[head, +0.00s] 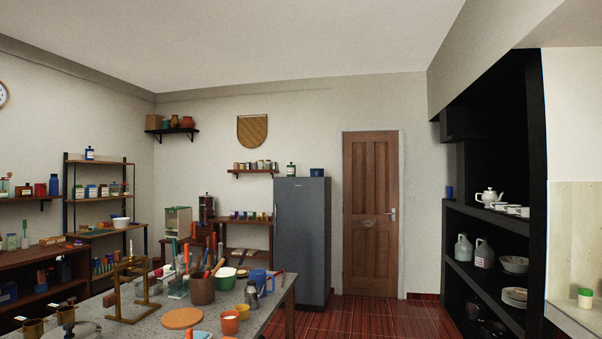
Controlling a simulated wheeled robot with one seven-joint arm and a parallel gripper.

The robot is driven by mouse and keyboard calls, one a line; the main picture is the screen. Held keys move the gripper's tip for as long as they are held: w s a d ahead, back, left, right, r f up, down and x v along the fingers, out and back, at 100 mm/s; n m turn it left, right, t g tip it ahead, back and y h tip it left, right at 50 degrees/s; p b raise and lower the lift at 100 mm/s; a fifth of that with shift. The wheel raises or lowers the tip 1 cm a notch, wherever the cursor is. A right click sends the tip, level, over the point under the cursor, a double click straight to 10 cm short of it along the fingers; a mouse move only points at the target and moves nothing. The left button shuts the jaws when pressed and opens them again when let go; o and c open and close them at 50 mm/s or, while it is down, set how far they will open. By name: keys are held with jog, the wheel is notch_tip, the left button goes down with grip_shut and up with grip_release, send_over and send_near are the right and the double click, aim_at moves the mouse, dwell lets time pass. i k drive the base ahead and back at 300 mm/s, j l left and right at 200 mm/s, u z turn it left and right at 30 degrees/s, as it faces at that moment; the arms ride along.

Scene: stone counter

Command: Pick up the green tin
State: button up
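No thing in the head view is clearly a green tin. A small green container with a pale label (291,170) stands on top of the grey fridge (302,235), far back near the middle. A pale jar with a green lid (585,298) stands on the ledge at the far right. Both are too small to tell whether they are tins. My gripper is not in view.
The stone counter (275,312) in front is crowded: a brass stand (130,292), a brown utensil crock (202,291), an orange disc (183,318), an orange cup (230,323), a blue mug (259,279). Red tiled floor (370,318) is clear before the wooden door (370,215).

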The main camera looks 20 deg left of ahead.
aim_at(291, 169)
jog(key=u, duration=0.9)
jog(key=i+l+z, duration=0.15)
jog(key=i, duration=0.15)
jog(key=i+l+z, duration=0.15)
jog(key=i, duration=0.2)
jog(key=i+l+z, duration=0.2)
jog(key=i, duration=5.55)
jog(key=i+u, duration=0.3)
jog(key=i, duration=0.65)
jog(key=i+l+u, duration=0.1)
jog(key=i+u, duration=0.2)
jog(key=i, duration=0.6)
jog(key=i+j, duration=0.9)
jog(key=i, duration=0.25)
